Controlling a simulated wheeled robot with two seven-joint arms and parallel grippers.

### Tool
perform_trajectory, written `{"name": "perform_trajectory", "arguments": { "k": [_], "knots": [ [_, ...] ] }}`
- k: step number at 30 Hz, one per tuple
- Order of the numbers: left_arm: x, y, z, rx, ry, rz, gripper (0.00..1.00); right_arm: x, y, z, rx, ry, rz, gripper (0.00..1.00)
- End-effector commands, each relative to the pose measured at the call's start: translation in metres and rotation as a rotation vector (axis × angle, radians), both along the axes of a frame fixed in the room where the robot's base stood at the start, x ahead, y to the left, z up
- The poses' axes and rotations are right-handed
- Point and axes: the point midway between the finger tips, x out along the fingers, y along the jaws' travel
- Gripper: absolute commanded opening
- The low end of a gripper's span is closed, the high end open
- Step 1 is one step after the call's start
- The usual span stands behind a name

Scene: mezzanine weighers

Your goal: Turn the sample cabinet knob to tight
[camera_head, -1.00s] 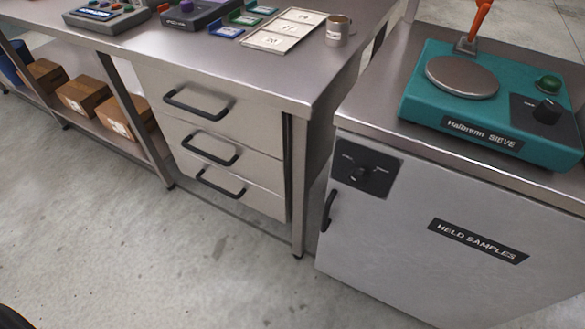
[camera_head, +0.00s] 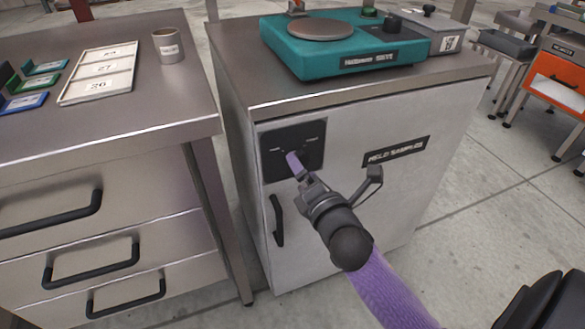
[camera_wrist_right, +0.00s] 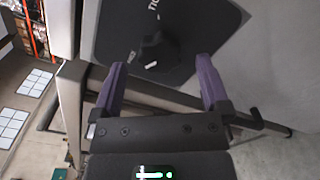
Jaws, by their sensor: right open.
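The sample cabinet (camera_head: 400,195) has a pale door with a "HELD SAMPLES" label. A dark plate (camera_head: 308,132) with small markings sits at the door's upper left; its knob is mostly hidden behind my right gripper (camera_head: 296,164) in the head view. In the right wrist view the black knob (camera_wrist_right: 155,50) shows on the dark plate (camera_wrist_right: 200,22). My right gripper (camera_wrist_right: 160,70) is open there, its purple fingers on either side of the knob's lower edge. I cannot tell whether they touch it. My left gripper is not in view.
A black door handle (camera_head: 277,220) is just below the plate. A teal scale (camera_head: 345,45) stands on the cabinet top. To the left is a steel bench with drawers (camera_head: 90,262), a cup (camera_head: 168,46) and a numbered tray (camera_head: 100,72).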

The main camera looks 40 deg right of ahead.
Motion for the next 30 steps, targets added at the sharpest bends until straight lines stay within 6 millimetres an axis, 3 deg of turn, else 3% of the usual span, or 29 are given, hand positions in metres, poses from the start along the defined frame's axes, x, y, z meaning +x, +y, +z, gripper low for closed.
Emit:
{"name": "perform_trajectory", "arguments": {
  "k": [6, 14, 17, 27, 28, 30],
  "knots": [
    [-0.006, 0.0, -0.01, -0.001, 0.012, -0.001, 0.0, 0.026, -0.006, -0.002, 0.001, 0.001, 0.0, 0.97],
    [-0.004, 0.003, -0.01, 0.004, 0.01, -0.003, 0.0, 0.029, -0.007, 0.0, 0.002, 0.001, 0.0, 0.97],
    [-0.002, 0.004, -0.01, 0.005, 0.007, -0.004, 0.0, 0.029, -0.007, 0.0, 0.003, 0.001, 0.0, 0.8],
    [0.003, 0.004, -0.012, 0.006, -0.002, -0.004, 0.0, 0.028, -0.007, 0.0, 0.003, 0.001, 0.0, 0.08],
    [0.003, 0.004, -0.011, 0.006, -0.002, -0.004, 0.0, 0.028, -0.007, 0.0, 0.003, 0.001, 0.0, 0.02],
    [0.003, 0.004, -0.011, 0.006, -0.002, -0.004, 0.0, 0.028, -0.007, 0.0, 0.004, 0.0, 0.0, 0.02]
  ]
}}
